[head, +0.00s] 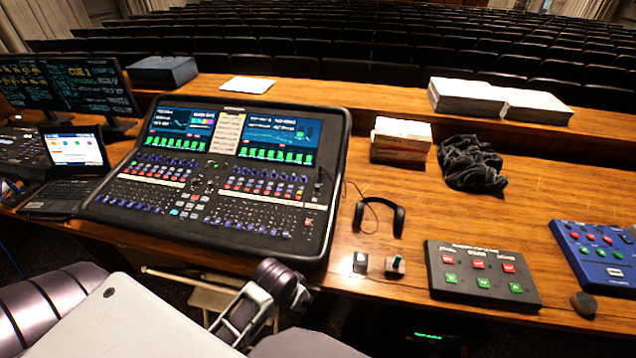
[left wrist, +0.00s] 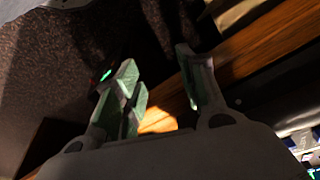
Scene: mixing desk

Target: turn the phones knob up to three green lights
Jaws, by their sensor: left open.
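I cannot make out a labelled phones knob. A small box with a teal-topped knob (head: 395,266) stands near the desk's front edge, beside a small dark box (head: 360,262). Below the desk edge, a dark area carries a small row of green light (head: 428,336); a green glow (left wrist: 105,75) also shows in the left wrist view. I cannot count separate lights. My left gripper (head: 238,322) is low in front of the desk, below the mixing console. Its green-padded fingers (left wrist: 157,68) are apart with nothing between them. My right gripper is not in view.
The large mixing console (head: 335,150) fills the desk's left middle. Headphones (head: 380,214) lie right of it. A dark button box (head: 483,298), a blue panel (head: 600,285) and a black cloth (head: 470,163) are further right. The wooden desk edge is close to the gripper.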

